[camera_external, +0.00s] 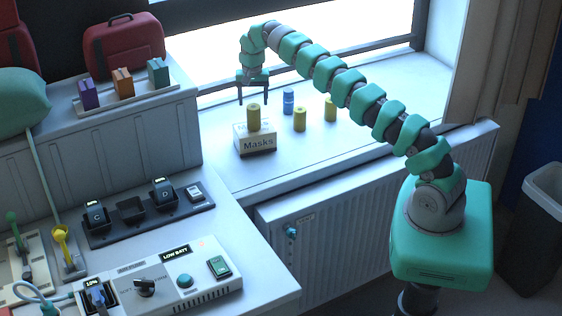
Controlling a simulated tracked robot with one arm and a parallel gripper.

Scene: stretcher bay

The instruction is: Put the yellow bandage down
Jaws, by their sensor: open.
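A yellow bandage (253,118) stands upright on top of the box labelled "Masks" (256,143) on the windowsill. My gripper (253,101) is directly above it, pointing down with its two fingers apart. The fingertips are near the top of this bandage; I cannot tell whether they overlap its sides. Two more yellow bandages stand on the sill to the right, one nearer (300,119) and one farther back (330,108). A blue roll (288,101) stands on the sill between the box and them.
The windowsill (350,150) is clear in front of the rolls. A ledge at the left holds purple, orange and teal boxes (123,82) and a red case (124,45). A counter with a charger rack (135,209) and control panel (170,280) is at lower left.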

